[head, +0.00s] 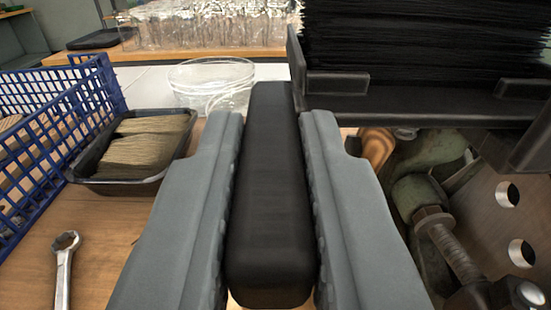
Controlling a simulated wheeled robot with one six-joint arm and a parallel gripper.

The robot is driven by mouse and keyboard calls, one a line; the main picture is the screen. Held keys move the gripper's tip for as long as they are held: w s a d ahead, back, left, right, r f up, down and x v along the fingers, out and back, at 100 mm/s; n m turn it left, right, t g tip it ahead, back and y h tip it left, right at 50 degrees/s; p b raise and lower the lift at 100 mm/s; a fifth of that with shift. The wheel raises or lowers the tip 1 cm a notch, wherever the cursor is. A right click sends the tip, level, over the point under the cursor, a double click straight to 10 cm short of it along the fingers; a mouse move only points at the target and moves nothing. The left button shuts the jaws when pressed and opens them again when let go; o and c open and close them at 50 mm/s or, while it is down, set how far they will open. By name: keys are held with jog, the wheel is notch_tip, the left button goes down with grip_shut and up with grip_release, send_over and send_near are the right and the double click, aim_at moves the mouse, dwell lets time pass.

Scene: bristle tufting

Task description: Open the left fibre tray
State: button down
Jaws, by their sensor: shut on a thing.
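My gripper (272,130) has its two grey fingers shut on a long black bar-shaped handle (268,220), which runs away from me between them. The far end of the handle reaches up beside the left wall of a black fibre tray (335,84). Whether the two are joined there I cannot tell. That tray holds a dense stack of black bristle fibre (420,45), and its front has raised corner lips and an open middle. The back and right side of the tray are out of view.
A small black tray (125,187) with tan fibre bundles sits at left, beside a blue mesh basket (80,85). A wrench (64,270) lies front left. Clear tubs (212,78) and glass jars (205,28) stand behind. Green and metal machine parts (440,215) crowd the right.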

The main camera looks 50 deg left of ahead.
jog(key=s+a, duration=0.4)
jog(key=s, duration=0.1)
jog(key=shift+s+a, duration=0.25)
jog(key=shift+s, duration=0.15)
jog(key=c, duration=1.4)
grip_release()
jog(key=shift+s+a, duration=0.15)
jog(key=shift+o, duration=0.2)
jog(key=v, duration=1.7)
jog(key=shift+s, duration=0.15)
